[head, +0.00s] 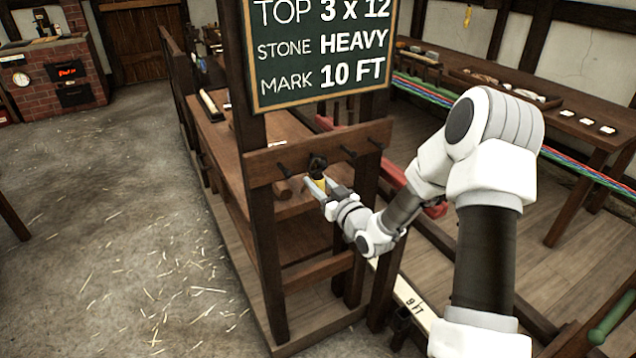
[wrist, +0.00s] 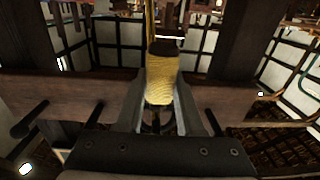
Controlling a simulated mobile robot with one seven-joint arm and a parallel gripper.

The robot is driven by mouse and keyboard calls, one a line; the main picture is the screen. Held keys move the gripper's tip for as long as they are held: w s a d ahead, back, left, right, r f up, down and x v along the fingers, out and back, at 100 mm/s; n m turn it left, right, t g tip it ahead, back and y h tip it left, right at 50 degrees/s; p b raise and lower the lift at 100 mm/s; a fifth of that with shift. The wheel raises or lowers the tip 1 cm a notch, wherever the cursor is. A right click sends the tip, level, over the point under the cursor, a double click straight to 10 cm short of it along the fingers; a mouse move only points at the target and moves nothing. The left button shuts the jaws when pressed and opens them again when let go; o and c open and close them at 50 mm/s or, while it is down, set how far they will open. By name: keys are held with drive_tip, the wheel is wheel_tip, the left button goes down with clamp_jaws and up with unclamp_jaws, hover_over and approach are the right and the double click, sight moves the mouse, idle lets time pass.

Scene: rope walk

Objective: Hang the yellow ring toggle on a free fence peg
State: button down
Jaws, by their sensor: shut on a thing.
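The yellow ring toggle (head: 320,184) is held in my gripper (head: 324,188), close in front of the fence rail (head: 262,170). In the wrist view the toggle (wrist: 161,80) is a yellow cord-wrapped piece with a dark end, between both fingers of my gripper (wrist: 160,108).
A chalkboard (head: 320,50) hangs above the rail between two dark posts. A wooden bench (head: 225,130) with shelves stands behind the rail. A long table (head: 560,118) with small items is at the right. The floor (head: 110,220) at the left is open, with straw.

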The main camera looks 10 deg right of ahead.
drive_tip(key=shift+c, duration=2.3)
unclamp_jaws()
drive_tip(key=shift+s, duration=0.1)
